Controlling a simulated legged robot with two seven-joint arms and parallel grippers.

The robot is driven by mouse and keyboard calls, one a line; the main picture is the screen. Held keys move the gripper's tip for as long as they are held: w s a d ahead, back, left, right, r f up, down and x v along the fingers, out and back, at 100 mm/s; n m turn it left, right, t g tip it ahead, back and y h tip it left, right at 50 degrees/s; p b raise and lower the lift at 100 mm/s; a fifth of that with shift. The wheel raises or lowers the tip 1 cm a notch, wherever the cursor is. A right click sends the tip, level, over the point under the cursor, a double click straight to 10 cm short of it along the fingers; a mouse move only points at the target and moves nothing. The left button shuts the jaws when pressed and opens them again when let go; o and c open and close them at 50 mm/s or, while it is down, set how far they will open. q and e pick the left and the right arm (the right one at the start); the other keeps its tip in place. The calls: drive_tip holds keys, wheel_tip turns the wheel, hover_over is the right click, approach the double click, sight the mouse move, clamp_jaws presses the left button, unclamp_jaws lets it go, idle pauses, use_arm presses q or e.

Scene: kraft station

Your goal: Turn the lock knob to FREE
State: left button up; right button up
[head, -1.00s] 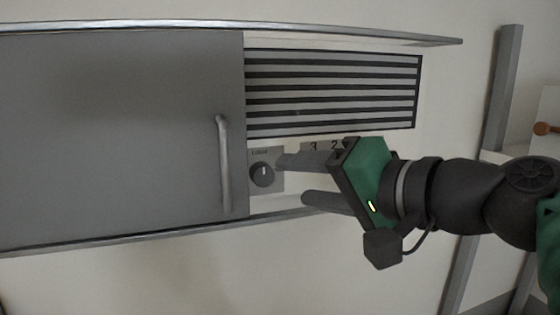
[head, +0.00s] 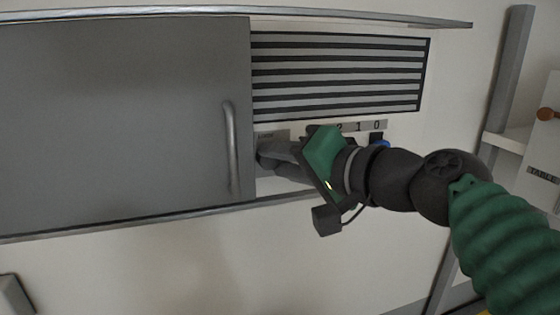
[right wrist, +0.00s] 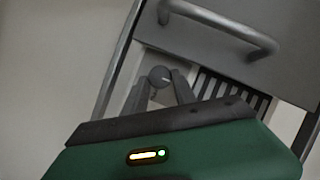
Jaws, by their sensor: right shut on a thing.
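The lock knob (right wrist: 160,76) is a dark round dial with a pale pointer line. In the right wrist view it sits between the fingertips of my right gripper (right wrist: 159,80), which is shut on it. In the head view my right gripper (head: 268,152) covers most of the knob, and its label plate (head: 272,135) shows only in part. Which mark the pointer meets cannot be read. My left gripper is not in view.
A grey door (head: 120,120) with a bar handle (head: 232,150) is just left of the knob. A slatted vent (head: 338,72) is above. A number strip (head: 360,126) and a blue part (head: 382,144) lie to the right, near my wrist. Grey rails (head: 130,218) border the cabinet.

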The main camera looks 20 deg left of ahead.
drive_tip(key=shift+a+f, duration=0.15)
drive_tip(key=shift+f, duration=0.05)
clamp_jaws()
drive_tip(key=shift+f, duration=0.1)
drive_tip(key=shift+f+b, duration=0.2)
drive_tip(key=shift+b, duration=0.4)
drive_tip(key=m+t+y+b, duration=0.1)
drive_tip(key=m+b, duration=0.2)
drive_tip(key=b, duration=0.2)
drive_tip(key=f+m+t+y+b, duration=0.1)
drive_tip(key=m+b, duration=0.3)
drive_tip(key=b, duration=0.2)
drive_tip(key=m+y+b, duration=0.2)
drive_tip(key=m+b, duration=0.2)
drive_tip(key=b, duration=0.1)
drive_tip(key=shift+f+t, duration=0.2)
drive_tip(key=shift+t, duration=0.2)
drive_tip(key=m+t+b, duration=0.2)
drive_tip(key=m+b, duration=0.1)
drive_tip(key=m, duration=0.1)
drive_tip(key=shift+s+r, duration=0.1)
drive_tip(key=shift+r, duration=0.05)
drive_tip(key=shift+r+m+t+b, duration=0.15)
drive_tip(key=shift+m+t+b, duration=0.35)
drive_tip(key=shift+m, duration=0.3)
drive_tip(key=shift+r, duration=0.2)
